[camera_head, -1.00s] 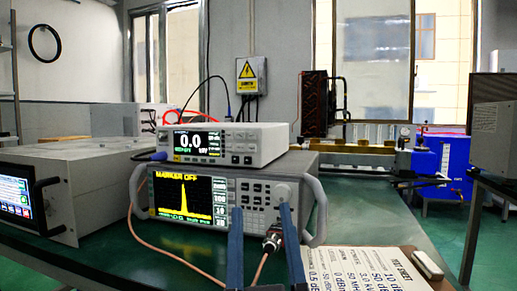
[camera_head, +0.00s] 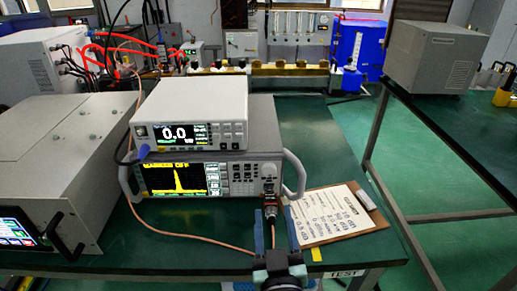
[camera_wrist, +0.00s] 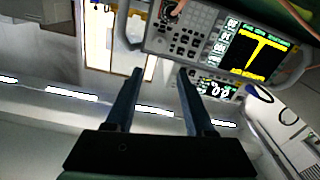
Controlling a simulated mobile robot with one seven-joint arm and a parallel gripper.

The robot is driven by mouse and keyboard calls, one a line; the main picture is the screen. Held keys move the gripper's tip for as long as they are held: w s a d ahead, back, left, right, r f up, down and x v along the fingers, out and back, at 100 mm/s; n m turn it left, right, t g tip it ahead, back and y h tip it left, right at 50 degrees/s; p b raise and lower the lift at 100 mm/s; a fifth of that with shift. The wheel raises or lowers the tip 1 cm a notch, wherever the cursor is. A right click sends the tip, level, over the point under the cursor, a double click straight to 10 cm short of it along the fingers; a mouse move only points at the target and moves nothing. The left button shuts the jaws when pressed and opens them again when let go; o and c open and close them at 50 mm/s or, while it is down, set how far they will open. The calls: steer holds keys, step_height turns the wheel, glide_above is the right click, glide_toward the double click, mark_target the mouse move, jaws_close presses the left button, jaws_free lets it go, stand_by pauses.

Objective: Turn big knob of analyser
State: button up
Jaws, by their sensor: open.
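The analyser (camera_head: 262,127) is the lower grey instrument, with a yellow-trace screen (camera_head: 175,179) and a side handle. Its big knob (camera_head: 268,168) is pale and round, at the right of the front panel above a cable connector (camera_head: 268,188). My gripper (camera_head: 266,213) is open and empty, in front of and below the knob, apart from it. In the wrist view the analyser is upside down at the top, with its knob (camera_wrist: 157,44) near the upper middle. My two dark blue fingers (camera_wrist: 160,73) point toward the panel there, with a gap between them.
A white meter (camera_head: 190,98) sits on the analyser. A copper-coloured cable (camera_head: 190,236) runs from the connector across the green table. A clipboard (camera_head: 322,237) lies to the right. A large grey box (camera_head: 50,150) stands at the left.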

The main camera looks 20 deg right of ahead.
mark_target(269, 171)
steer(key=x, duration=1.2)
steer(key=shift+w+d+f, duration=0.2)
steer(key=shift+w+f, duration=0.05)
steer(key=shift+f, duration=0.05)
jaws_close()
